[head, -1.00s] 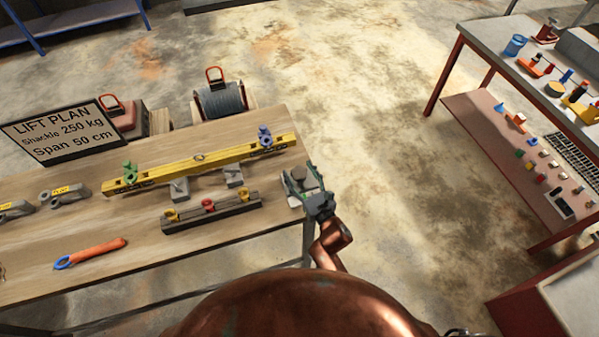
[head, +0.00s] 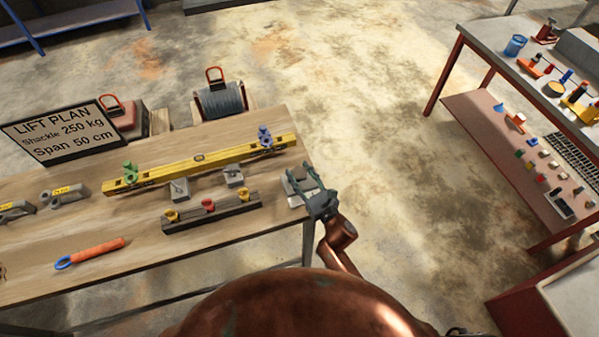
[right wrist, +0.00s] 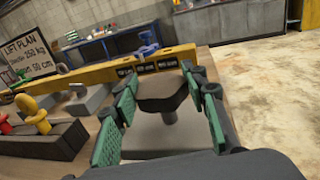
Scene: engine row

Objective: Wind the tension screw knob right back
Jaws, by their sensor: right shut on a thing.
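The knob (right wrist: 165,92) is a dark, rounded-cornered cap on a short upright post in the right wrist view. It rises from a grey block (head: 295,201) at the right end of the wooden bench. My right gripper (head: 300,176) has its green-padded fingers on either side of the knob and is shut on it. The fingers also show in the right wrist view (right wrist: 160,80), one on the left and one on the right of the cap. In the head view the fingers partly hide the knob. My left gripper is not in view.
A yellow beam (head: 205,168) with a green and a blue shackle lies behind. A dark rack (head: 225,209) with coloured knobs stands left of the gripper. An orange-handled tool (head: 98,249) lies front left.

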